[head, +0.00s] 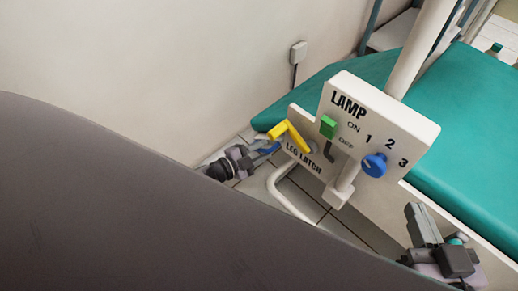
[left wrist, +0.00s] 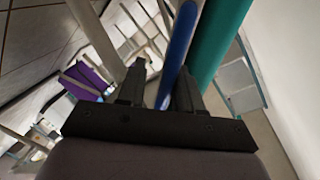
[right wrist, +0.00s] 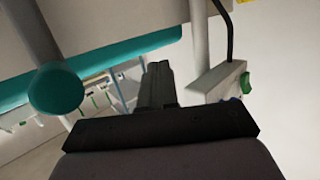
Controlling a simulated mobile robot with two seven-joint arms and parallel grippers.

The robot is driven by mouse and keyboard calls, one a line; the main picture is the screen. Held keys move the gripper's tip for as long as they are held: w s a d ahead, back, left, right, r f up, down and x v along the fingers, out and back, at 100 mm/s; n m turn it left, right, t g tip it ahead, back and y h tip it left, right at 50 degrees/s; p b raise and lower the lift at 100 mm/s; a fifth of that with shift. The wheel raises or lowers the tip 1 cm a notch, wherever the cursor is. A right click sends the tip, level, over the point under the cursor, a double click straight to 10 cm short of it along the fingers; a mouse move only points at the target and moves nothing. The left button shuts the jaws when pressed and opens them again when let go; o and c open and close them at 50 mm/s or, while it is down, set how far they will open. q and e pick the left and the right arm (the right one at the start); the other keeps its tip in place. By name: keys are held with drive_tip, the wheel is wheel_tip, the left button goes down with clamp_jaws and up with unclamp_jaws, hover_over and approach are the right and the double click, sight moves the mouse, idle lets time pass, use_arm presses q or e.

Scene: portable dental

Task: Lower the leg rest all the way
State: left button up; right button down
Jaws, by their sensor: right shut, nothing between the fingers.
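The teal leg rest (head: 315,97) extends to the left behind the white control panel; its exact tilt is hard to tell. A blue handle bar (head: 270,148) shows at its lower end, and it also shows in the left wrist view (left wrist: 181,45). My left gripper (head: 262,151) is at this bar; its fingers are apart with the bar between them, a gap showing on one side. The yellow lever (head: 291,134) is on the plate labelled LEG LATCH (head: 304,160), just right of my left gripper. My right gripper (head: 419,219) is shut and empty, low at the right; its closed fingers show in the right wrist view (right wrist: 158,80).
The LAMP panel (head: 412,130) carries a green switch (head: 328,126) and a blue knob (head: 374,165), between my grippers. A white post (head: 421,45) rises behind it. A white curved tube (head: 283,200) is below. The wall with an outlet (head: 298,52) stands behind left.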

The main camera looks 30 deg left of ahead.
use_arm(q)
drive_tip(key=shift+s+a, duration=0.1)
